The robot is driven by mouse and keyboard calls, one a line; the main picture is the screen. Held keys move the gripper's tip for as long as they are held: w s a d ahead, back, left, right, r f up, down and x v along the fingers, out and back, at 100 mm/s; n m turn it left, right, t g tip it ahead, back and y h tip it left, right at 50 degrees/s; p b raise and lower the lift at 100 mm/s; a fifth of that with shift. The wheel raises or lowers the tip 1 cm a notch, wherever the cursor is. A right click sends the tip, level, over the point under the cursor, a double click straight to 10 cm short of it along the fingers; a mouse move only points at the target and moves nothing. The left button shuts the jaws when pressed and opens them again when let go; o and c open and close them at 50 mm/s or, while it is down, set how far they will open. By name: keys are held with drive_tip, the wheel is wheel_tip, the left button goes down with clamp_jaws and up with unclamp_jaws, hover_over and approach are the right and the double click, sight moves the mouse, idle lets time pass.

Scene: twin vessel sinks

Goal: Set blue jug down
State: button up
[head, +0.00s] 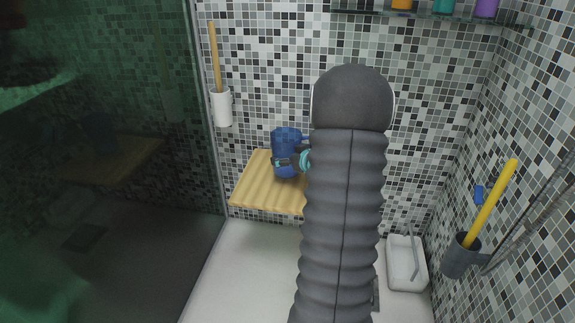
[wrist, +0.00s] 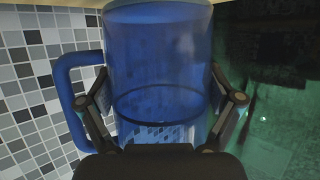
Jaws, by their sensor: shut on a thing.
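The blue jug (head: 286,138) is at the wooden bench (head: 262,194) in the head view, over its left part and upright. In the wrist view the see-through blue jug (wrist: 158,45) fills the middle, with its handle on the left. My gripper (head: 288,161) is shut around the jug's body, and one finger shows on each side of it in the wrist view. A strip of tan wood shows at the top edge there. I cannot tell whether the jug's base touches the bench. My arm hides the bench's right part.
A glass panel (head: 110,120) stands at the left. A white holder (head: 222,108) with a wooden handle hangs on the wall. A glass shelf (head: 450,17) with coloured cups is above. At right are a grey cup (head: 459,256) with a yellow stick and a white tray (head: 405,272).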

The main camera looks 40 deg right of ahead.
drive_tip(key=shift+f, duration=1.45)
drive_tip(key=shift+f, duration=0.2)
drive_tip(key=o, duration=1)
drive_tip(key=shift+o, duration=0.2)
drive_tip(key=shift+r, duration=0.1)
